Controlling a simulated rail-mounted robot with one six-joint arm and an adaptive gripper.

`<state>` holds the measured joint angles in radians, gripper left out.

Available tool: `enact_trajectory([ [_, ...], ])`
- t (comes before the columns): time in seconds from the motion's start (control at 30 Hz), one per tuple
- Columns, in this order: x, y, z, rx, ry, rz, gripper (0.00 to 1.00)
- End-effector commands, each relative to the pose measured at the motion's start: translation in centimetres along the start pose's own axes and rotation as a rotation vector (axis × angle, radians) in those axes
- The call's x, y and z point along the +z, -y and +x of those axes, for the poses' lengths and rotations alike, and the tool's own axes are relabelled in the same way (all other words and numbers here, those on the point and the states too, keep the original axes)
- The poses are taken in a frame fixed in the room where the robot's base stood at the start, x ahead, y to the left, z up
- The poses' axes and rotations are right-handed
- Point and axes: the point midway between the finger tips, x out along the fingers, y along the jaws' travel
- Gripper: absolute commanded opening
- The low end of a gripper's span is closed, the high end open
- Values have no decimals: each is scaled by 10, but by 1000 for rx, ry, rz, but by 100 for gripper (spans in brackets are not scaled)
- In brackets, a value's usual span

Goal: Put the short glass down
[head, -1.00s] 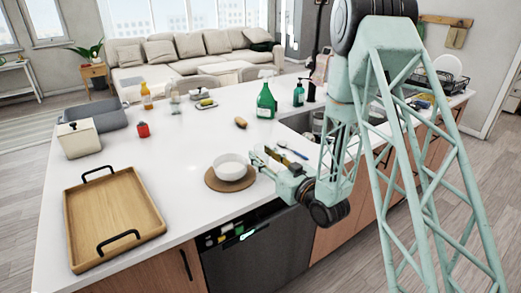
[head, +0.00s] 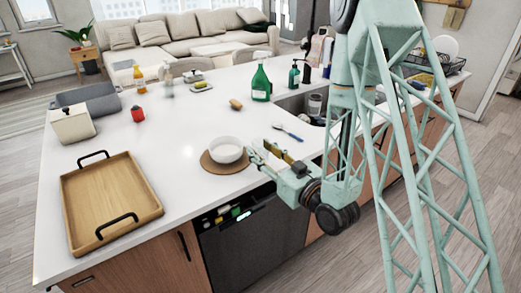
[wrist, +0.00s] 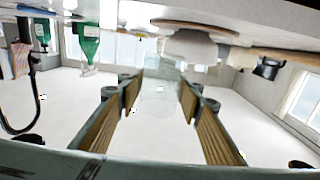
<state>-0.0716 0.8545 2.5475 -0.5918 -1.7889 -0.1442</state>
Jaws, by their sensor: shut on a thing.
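My gripper (head: 262,154) is beside the white bowl, over the front edge of the white counter in the head view. In the wrist view, which is upside down, its two fingers (wrist: 160,97) are apart with a faint, clear glass (wrist: 160,102) between their tips. This is the short glass, held in the gripper. In the head view I cannot make the glass out clearly. I cannot tell its exact height above the counter.
The white bowl (head: 226,150) stands on a round brown mat (head: 213,168) just left of my gripper. A blue brush (head: 288,132) lies behind it, near the sink (head: 292,104). A wooden tray (head: 110,200) is at left. The counter (head: 180,130) between is mostly clear.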

Motion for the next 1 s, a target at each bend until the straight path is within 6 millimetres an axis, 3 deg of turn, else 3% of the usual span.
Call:
enact_trajectory([
  [0.43, 0, -1, 0, 2, 0, 0, 19],
  [0.63, 1, -15, 5, 29, 0, -1, 19],
  [0.77, 1, -40, 12, 79, -2, -2, 19],
  [1.0, -4, -117, 27, 234, -4, -2, 19],
])
